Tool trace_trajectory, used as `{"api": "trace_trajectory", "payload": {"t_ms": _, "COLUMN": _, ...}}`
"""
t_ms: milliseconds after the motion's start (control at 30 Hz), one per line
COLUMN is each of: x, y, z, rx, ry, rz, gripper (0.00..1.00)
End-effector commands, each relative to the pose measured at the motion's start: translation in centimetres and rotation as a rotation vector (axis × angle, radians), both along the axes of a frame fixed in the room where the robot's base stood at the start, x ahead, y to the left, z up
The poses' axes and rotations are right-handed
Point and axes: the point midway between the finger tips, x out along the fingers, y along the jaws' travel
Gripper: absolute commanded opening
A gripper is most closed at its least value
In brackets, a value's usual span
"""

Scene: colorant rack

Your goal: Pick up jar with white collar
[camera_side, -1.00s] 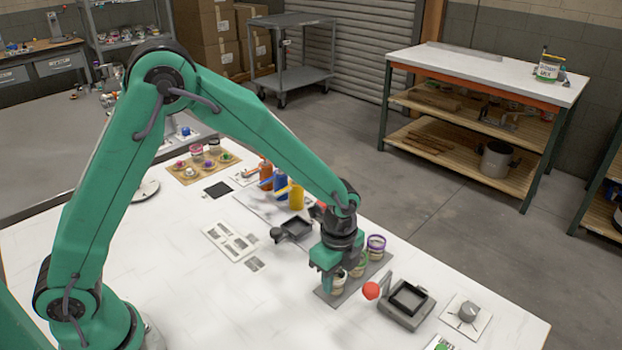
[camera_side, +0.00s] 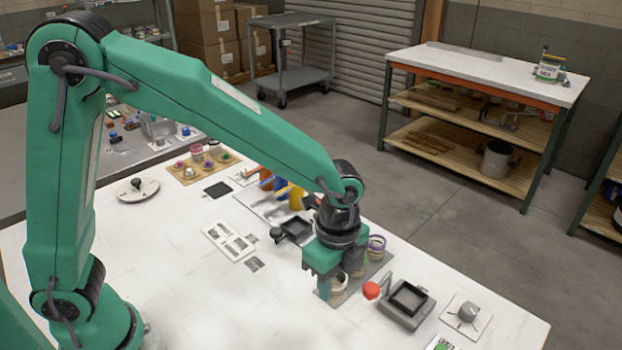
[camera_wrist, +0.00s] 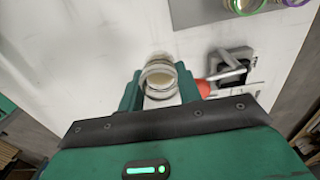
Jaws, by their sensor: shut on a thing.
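The jar with the white collar (camera_wrist: 160,75) sits between the two green fingers of my gripper (camera_wrist: 160,88) in the wrist view. My gripper is shut on it, and its open mouth shows a pale inside. In the side view the jar (camera_side: 338,284) shows below my gripper (camera_side: 337,268), partly covered by the fingers. I cannot tell how far its bottom is from the surface below.
A jar with a purple collar (camera_side: 377,247) stands on the grey mat (camera_side: 378,265), and a green-collared jar (camera_wrist: 244,5) shows beside it in the wrist view. The table front is clear.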

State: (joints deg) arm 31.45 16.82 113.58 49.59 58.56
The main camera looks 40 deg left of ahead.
Motion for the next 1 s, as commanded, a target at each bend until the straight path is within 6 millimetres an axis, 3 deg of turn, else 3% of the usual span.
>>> {"api": "trace_trajectory", "payload": {"t_ms": 333, "x": -2.5, "y": -1.9, "z": 1.9, "rx": 0.000, "ry": -0.001, "rz": -0.001, "gripper": 0.12}}
{"api": "trace_trajectory", "payload": {"t_ms": 1000, "x": -2.7, "y": -2.1, "z": 2.0, "rx": 0.000, "ry": 0.000, "rz": 0.000, "gripper": 0.12}}
